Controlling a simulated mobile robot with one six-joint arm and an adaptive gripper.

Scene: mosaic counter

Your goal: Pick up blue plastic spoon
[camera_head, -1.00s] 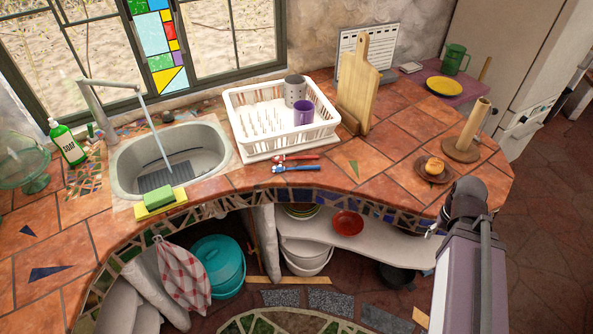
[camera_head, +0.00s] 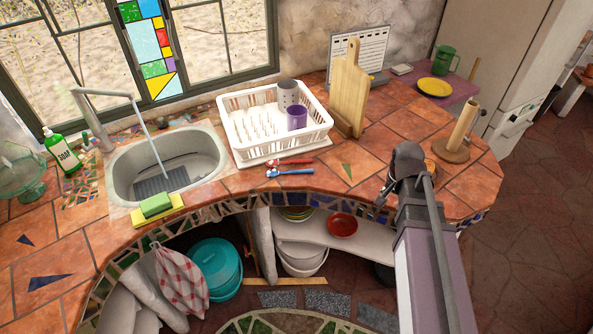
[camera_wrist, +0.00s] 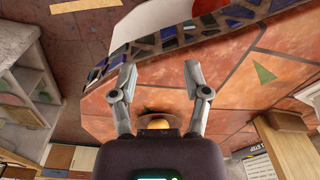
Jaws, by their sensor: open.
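The blue plastic spoon (camera_head: 290,172) lies on the terracotta tile counter, just in front of the white dish rack. A red spoon (camera_head: 290,162) lies beside it, slightly nearer the rack. My gripper (camera_head: 380,208) is at the counter's front edge, to the right of the spoons and well apart from them. In the wrist view my gripper (camera_wrist: 162,82) is open, with bare tile between its fingers and nothing held. The blue spoon does not show in the wrist view.
The dish rack (camera_head: 238,131) holds a purple cup (camera_head: 297,117) and a grey cup. A cutting board (camera_head: 350,88) stands to its right. A paper-towel holder (camera_head: 462,130) is at the right. The sink (camera_head: 121,178) with running water is left. Tiles right of the spoons are clear.

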